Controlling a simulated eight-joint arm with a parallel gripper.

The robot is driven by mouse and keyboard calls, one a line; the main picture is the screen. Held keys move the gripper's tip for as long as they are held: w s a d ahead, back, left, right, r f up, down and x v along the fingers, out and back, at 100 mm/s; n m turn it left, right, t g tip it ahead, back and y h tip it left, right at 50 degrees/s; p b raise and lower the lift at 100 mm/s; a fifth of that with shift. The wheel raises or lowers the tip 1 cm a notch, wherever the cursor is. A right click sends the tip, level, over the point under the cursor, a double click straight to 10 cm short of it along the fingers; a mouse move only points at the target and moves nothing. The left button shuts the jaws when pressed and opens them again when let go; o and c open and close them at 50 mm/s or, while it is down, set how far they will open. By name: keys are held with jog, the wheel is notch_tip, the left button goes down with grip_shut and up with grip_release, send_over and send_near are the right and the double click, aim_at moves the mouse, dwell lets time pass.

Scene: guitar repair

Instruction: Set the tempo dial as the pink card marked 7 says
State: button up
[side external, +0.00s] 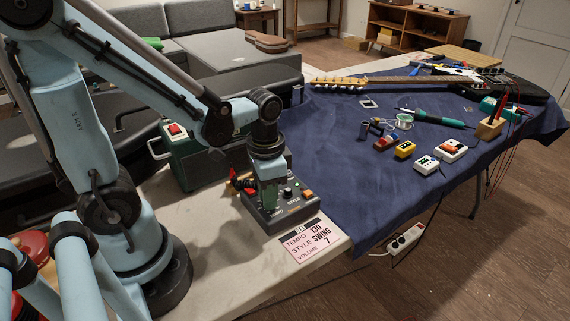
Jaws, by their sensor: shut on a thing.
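The pink card (308,241) lies at the table's front edge, just in front of the dark control box. It reads TEMPO 130, STYLE SWING, VOLUME 7. The control box (284,214) has a sloped top with a small knob (288,192) near the word STYLE and an orange button (308,194). My gripper (269,203) points down onto the left part of the box's top. It is shut on a dial there. The fingers hide that dial, its label and its setting.
A green case (190,160) with a red switch stands behind the box, at left. A red-handled item (240,183) is beside my gripper. To the right, a blue cloth (345,190) holds pedals (404,149), a soldering iron (440,118) and a guitar (480,80).

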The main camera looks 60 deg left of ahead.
jog(key=o, duration=0.5)
jog(key=shift+r, duration=3.5)
jog(key=shift+r, duration=0.1)
notch_tip(320, 180, up, 6)
jog(key=shift+f, duration=0.1)
jog(key=shift+f, duration=0.1)
